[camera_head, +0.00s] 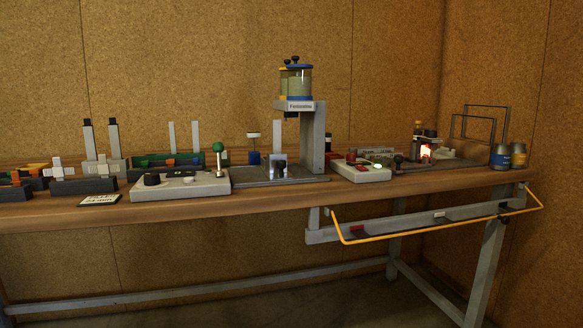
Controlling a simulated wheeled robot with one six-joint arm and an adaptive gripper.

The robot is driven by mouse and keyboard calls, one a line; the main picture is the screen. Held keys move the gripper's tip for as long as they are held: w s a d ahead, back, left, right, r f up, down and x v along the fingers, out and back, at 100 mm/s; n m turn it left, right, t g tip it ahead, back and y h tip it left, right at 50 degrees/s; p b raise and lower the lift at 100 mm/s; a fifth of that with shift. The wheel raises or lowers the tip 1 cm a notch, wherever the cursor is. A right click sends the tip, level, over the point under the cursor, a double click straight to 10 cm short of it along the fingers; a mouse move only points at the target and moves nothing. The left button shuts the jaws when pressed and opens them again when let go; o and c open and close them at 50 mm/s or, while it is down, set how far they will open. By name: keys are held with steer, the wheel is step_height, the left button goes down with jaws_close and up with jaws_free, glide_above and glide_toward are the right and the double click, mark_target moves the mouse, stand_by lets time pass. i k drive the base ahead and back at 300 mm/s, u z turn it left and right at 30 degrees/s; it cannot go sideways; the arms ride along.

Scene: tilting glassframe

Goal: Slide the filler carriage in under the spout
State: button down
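The filler station stands on the bench right of centre. A jar with blue rims (299,82) sits on top of a grey upright with an arm (300,106) that bears a label. A short dark spout (291,115) seems to hang under this arm. A small block with a light metal front (279,166), probably the filler carriage, sits low on the dark base plate (300,180). It is below the spout and a little left of it in the picture. I cannot tell its depth relative to the spout. My gripper is not in view.
A control box with a black knob (152,180) and a green-balled lever (218,147) stand left. A yellow rail (440,229) juts from the bench front.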

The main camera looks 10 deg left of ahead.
mark_target(274, 166)
steer(key=z, duration=0.7)
steer(key=i, duration=0.65)
steer(key=u, duration=1)
